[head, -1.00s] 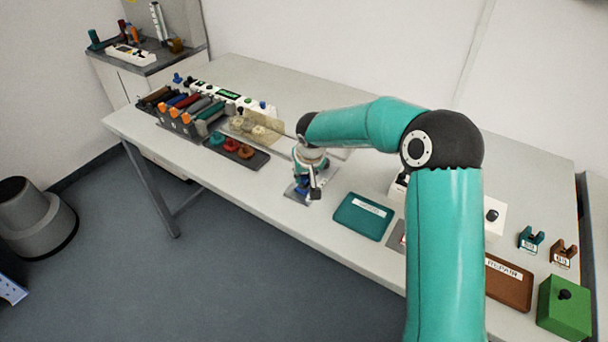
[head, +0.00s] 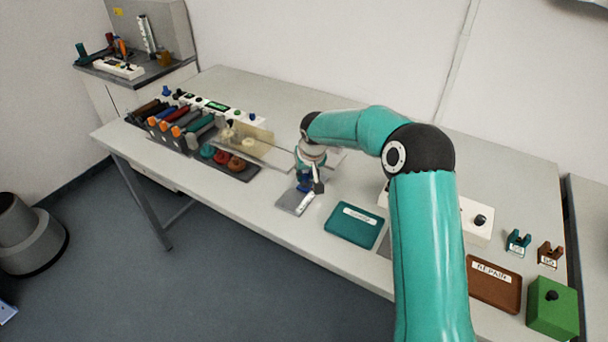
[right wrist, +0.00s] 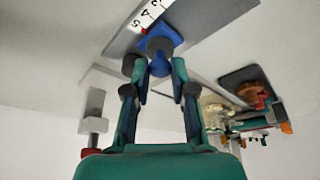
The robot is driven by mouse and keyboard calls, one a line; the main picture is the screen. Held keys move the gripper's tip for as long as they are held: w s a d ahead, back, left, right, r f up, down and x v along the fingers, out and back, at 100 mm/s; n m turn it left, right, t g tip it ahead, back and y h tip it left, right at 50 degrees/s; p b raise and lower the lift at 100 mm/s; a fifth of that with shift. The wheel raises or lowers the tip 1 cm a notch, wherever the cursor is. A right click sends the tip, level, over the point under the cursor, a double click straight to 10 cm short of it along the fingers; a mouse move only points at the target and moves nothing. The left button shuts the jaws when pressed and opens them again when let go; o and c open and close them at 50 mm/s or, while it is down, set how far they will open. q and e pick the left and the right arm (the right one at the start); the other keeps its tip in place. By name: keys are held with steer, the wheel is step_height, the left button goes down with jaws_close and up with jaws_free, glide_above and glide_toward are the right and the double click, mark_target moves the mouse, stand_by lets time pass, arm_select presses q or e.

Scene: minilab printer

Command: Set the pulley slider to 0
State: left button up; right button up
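The pulley slider is a blue block with a round knob (right wrist: 160,64) on a grey plate (head: 293,201) that carries a white number scale. The right wrist view shows 5, 4 and 3 on the scale (right wrist: 148,14) just beyond the blue block; the rest is hidden or unreadable. My right gripper (right wrist: 158,68) has one fingertip on each side of the knob and looks shut on it. In the head view my right gripper (head: 311,178) comes down over the plate's far part, with the blue block (head: 304,184) under it. My left gripper is not in view.
A teal tray (head: 353,226) lies right of the plate. Left of it stand a clear panel (head: 258,146), a dark tray with round pulleys (head: 237,164) and a rack of coloured spools (head: 178,120). A brown tray (head: 494,285) and green box (head: 552,306) are at right.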

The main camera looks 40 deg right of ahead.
steer(key=o, duration=0.4)
steer(key=shift+w+d, duration=0.1)
steer(key=shift+d, duration=0.15)
steer(key=shift+a, duration=0.1)
steer(key=shift+r, duration=0.15)
steer(key=v, duration=1.1)
steer(key=shift+s+a+r, duration=0.15)
steer(key=shift+s+r, duration=0.15)
